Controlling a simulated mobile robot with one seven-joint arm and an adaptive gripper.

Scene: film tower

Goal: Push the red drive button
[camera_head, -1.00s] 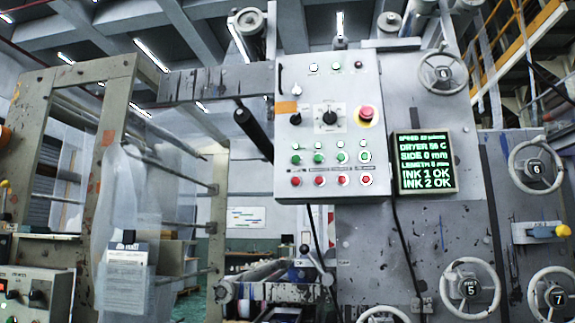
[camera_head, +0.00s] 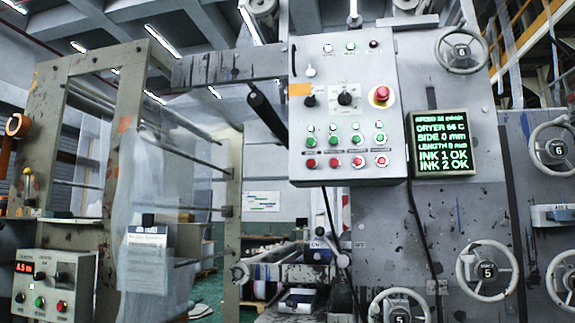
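A grey control panel (camera_head: 322,120) faces me near the middle, with a row of several red buttons (camera_head: 334,162) along its bottom. A row of green buttons (camera_head: 333,140) sits just above them. A larger red mushroom button (camera_head: 382,93) on a yellow ring is at the panel's upper right. A smaller control box (camera_head: 75,265) at lower left has one red button (camera_head: 61,306), a green button (camera_head: 39,301) and a red digital readout. The labels are too small to read, so I cannot tell which red button is the drive one. My gripper is not in view.
A green-text display (camera_head: 441,144) is right of the panel. Several handwheels (camera_head: 487,269) stick out at right. A cable hangs below the panel. A clear plastic sheet (camera_head: 150,210) hangs from the frame between the small box and the panel.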

